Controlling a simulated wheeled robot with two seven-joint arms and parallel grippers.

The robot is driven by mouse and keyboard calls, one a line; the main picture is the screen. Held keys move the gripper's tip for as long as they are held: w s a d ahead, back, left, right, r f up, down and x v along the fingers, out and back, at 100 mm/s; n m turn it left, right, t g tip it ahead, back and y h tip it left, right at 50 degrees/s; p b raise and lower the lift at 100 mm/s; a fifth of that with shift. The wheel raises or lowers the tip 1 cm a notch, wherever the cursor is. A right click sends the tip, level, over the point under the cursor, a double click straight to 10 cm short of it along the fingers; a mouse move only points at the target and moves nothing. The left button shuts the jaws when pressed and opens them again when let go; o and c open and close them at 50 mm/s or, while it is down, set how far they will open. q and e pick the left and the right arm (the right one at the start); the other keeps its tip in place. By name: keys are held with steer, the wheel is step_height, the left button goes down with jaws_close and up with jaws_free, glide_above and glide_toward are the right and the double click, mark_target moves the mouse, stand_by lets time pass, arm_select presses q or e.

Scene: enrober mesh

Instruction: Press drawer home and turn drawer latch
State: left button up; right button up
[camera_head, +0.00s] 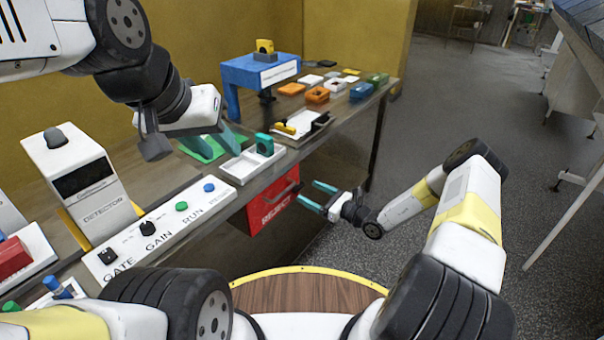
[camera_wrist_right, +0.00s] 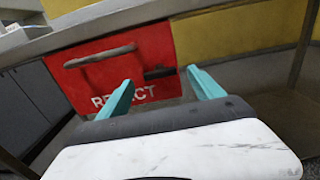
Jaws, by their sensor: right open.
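The red drawer (camera_head: 268,214), marked REJECT, hangs under the counter's front edge. A small dark piece, perhaps the latch (camera_wrist_right: 158,73), sits right of the handle, partly between my fingers in that view. I cannot tell whether the drawer is flush. My right gripper (camera_head: 316,194) is open and empty, with its teal fingers pointing at the drawer front, apart from it as far as I see. My left gripper (camera_head: 226,137) is above the counter; its jaw opening is unclear.
The counter (camera_head: 252,181) carries a control panel (camera_head: 160,227) with knobs and buttons, a detector box (camera_head: 80,180), a white tray (camera_head: 240,168) with a green block, and a blue stand (camera_head: 258,75). Several coloured blocks lie behind. Open floor is at right.

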mark_target(300, 188)
steer(key=shift+x, duration=2.2)
steer(key=c, duration=1.4)
